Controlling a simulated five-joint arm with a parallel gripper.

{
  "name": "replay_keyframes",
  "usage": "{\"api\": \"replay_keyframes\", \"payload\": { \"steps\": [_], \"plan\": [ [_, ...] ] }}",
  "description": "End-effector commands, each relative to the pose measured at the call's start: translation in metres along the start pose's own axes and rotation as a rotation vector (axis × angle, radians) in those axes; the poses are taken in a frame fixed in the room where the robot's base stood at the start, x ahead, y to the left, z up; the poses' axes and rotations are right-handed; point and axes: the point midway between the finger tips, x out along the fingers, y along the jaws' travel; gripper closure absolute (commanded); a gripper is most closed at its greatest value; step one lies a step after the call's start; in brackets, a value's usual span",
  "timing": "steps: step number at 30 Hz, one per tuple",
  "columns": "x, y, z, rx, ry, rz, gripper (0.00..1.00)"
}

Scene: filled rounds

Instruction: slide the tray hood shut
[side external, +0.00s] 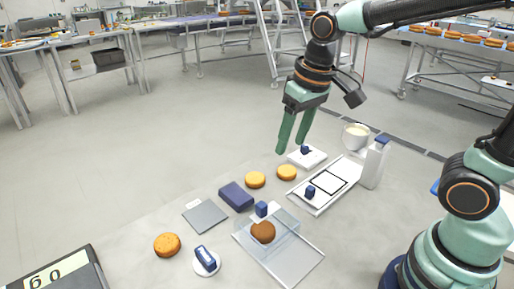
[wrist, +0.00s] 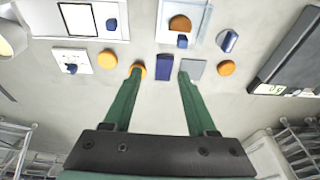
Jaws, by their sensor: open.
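The tray (side external: 300,262) is a pale flat base near the front of the table. A clear hood (side external: 283,226) with a blue knob (side external: 261,208) stands over its far-left part, and the near-right part is bare. A brown filled round (side external: 263,232) shows through the hood. In the wrist view the tray is at the top, with the brown round (wrist: 180,23) and the blue knob (wrist: 182,41). My gripper (side external: 292,146) is open and empty, high above the table behind the hood. In the wrist view its fingers (wrist: 160,74) are spread apart, away from the knob.
Orange rounds (side external: 255,180), a dark blue block (side external: 236,196) and a grey plate (side external: 205,216) lie behind the tray. A white disc with a blue handle (side external: 205,258) is left of it. A white bottle (side external: 373,166) and a cup (side external: 356,136) stand at the right.

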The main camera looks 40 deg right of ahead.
Motion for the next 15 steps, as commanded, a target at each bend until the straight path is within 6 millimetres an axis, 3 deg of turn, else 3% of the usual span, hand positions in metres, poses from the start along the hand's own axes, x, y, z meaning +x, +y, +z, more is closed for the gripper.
{"api": "replay_keyframes", "payload": {
  "steps": [6, 15],
  "plan": [
    [0.032, -0.038, -0.012, -0.004, -0.152, 0.020, 0.43],
    [0.053, -0.056, -0.015, 0.000, -0.219, 0.039, 0.43]
  ]
}}
